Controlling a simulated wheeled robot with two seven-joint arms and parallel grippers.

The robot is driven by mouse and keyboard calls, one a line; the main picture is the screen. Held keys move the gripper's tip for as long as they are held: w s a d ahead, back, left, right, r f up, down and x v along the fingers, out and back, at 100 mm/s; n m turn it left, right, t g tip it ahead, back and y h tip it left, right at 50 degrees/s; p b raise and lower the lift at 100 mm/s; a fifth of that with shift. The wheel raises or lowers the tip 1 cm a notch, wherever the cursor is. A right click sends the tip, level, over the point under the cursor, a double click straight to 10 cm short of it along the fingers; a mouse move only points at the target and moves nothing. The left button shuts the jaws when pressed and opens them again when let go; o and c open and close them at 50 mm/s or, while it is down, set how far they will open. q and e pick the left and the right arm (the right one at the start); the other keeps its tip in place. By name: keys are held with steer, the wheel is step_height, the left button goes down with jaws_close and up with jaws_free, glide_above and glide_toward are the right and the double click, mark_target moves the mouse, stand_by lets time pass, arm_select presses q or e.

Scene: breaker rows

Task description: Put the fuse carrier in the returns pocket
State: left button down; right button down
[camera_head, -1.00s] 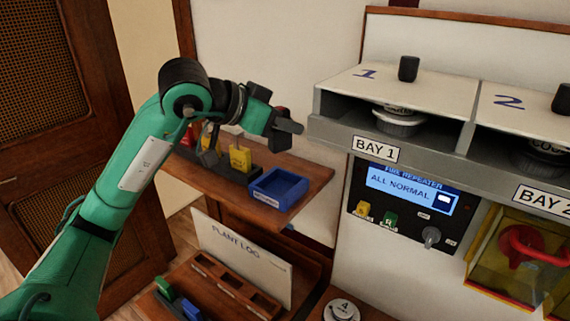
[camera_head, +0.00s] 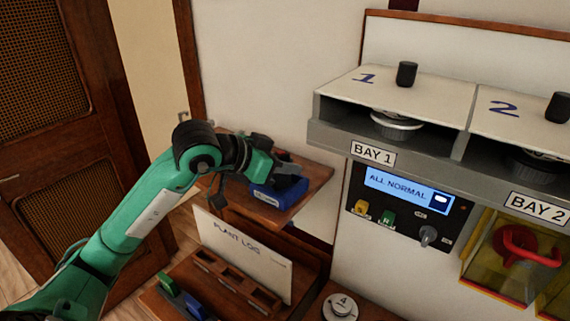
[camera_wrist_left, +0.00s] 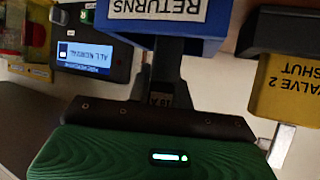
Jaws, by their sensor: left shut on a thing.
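The returns pocket is a blue open tray (camera_head: 268,196) on the wooden shelf. Its RETURNS label and blue front (camera_wrist_left: 190,42) fill the top of the left wrist view. My left gripper (camera_head: 288,171) is right over the pocket, pointing across it. It is shut on the fuse carrier (camera_wrist_left: 160,93), of which only a small part marked 16 A shows between the fingers in the wrist view. The carrier's far end is hidden by the pocket there, and the arm hides it in the head view. I cannot tell whether it touches the pocket floor. My right gripper is out of view.
A yellow VALVE 2 SHUT tag (camera_wrist_left: 285,88) hangs beside the pocket. The BAY 1 cabinet (camera_head: 375,153) and the display panel (camera_head: 397,190) stand to the right. A PLANT LOG board (camera_head: 240,245) and a wooden rack are below the shelf.

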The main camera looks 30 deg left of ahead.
arm_select(q)
steer(key=shift+f, duration=0.35)
steer(key=shift+f+b, duration=0.2)
steer(key=shift+b, duration=0.1)
steer(key=c, duration=1.3)
jaws_free()
steer(key=shift+o, duration=0.2)
steer(key=shift+r, duration=0.1)
steer(key=shift+r+p, duration=0.15)
steer(key=shift+p, duration=0.2)
steer(key=b+v, duration=0.5)
steer(key=v, duration=0.7)
steer(key=shift+b, duration=0.3)
